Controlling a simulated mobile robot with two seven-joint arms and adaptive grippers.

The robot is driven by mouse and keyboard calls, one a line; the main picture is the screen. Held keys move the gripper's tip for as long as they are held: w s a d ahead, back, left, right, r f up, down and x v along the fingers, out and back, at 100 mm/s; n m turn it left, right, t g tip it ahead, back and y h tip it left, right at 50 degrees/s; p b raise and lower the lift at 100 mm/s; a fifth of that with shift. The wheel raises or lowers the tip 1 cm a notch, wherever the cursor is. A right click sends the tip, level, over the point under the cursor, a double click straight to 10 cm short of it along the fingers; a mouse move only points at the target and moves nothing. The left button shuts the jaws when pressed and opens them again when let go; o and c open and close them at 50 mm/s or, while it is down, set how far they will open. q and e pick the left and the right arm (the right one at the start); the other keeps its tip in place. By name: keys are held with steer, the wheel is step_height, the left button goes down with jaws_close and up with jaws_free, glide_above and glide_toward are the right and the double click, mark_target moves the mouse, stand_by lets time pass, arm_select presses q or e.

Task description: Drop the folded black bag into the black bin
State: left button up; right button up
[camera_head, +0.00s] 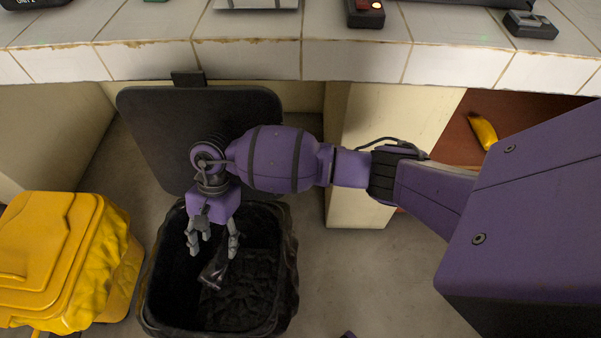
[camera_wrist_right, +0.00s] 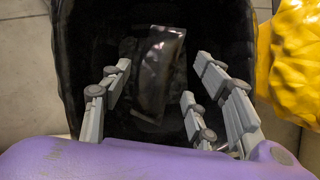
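The black bin (camera_head: 290,262) stands open on the floor, lined with black plastic, its lid (camera_head: 150,135) tilted up behind it. The folded black bag (camera_head: 214,273), dark and glossy, is inside the bin's opening below my right gripper (camera_head: 213,246). In the right wrist view the bag (camera_wrist_right: 163,75) shows beyond the spread fingers of my right gripper (camera_wrist_right: 155,92), apart from them. I cannot tell whether the bag rests on the bin's bottom. My right gripper points down over the bin, open and empty. My left gripper is not in view.
A yellow bin (camera_head: 40,255) with a yellow liner stands left of the black bin. A white tiled counter (camera_head: 250,60) runs across the back, above the lid, with devices on it. A pale cabinet panel (camera_head: 385,120) stands behind my right arm. A banana (camera_head: 483,132) lies at right.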

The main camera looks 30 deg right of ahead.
steer(key=shift+o, duration=0.9)
steer(key=shift+w+r, duration=0.15)
steer(key=v, duration=0.7)
steer(key=shift+r, duration=0.25)
